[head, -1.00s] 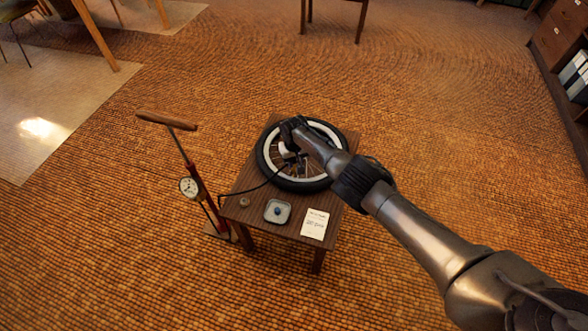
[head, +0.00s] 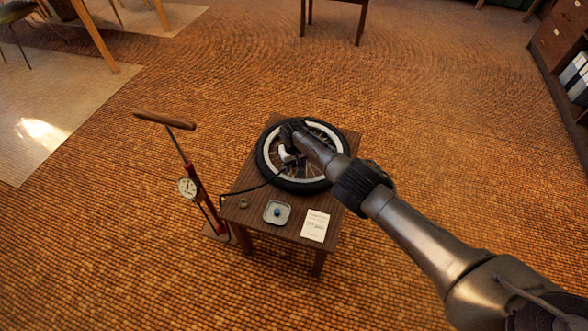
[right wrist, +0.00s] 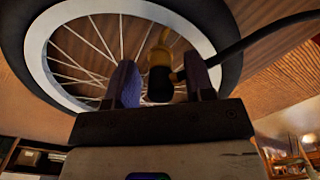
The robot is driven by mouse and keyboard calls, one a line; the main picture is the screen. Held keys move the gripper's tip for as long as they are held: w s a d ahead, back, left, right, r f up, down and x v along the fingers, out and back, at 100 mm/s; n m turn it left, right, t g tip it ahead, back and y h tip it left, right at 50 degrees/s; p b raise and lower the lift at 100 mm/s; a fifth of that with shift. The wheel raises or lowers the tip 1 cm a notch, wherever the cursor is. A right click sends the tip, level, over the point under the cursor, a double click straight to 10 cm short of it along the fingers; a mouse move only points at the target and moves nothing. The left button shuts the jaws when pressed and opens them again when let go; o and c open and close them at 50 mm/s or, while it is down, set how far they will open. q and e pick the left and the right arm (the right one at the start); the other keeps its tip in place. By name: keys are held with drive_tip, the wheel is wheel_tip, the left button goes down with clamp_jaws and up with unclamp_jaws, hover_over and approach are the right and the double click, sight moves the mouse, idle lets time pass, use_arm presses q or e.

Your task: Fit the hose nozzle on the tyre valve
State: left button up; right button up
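The wheel with its black tyre (head: 342,148) lies flat on the small wooden table (head: 300,240). My right gripper (head: 288,154) is over the wheel's left inner side. In the right wrist view its two fingers (right wrist: 162,82) are open, one on each side of the hose nozzle (right wrist: 159,82), with gaps showing. The nozzle has a dark body and a yellowish brass end pointing toward the rim. The black hose (right wrist: 245,42) leaves it to the right. I cannot make out the tyre valve, nor whether the nozzle sits on it. My left gripper is not in view.
A red floor pump (head: 198,188) with a wooden handle and a dial gauge (head: 188,187) stands left of the table. A small tray (head: 268,220) with a blue item, a small round piece (head: 243,203) and a white card (head: 315,226) lie along the table's front.

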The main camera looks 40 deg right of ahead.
drive_tip(key=shift+o, duration=0.4)
drive_tip(key=shift+r, duration=0.15)
drive_tip(key=shift+r+p, duration=0.25)
drive_tip(key=shift+p, duration=0.15)
wheel_tip(320, 180, up, 13)
drive_tip(key=p, duration=0.9)
drive_tip(key=shift+p, duration=0.4)
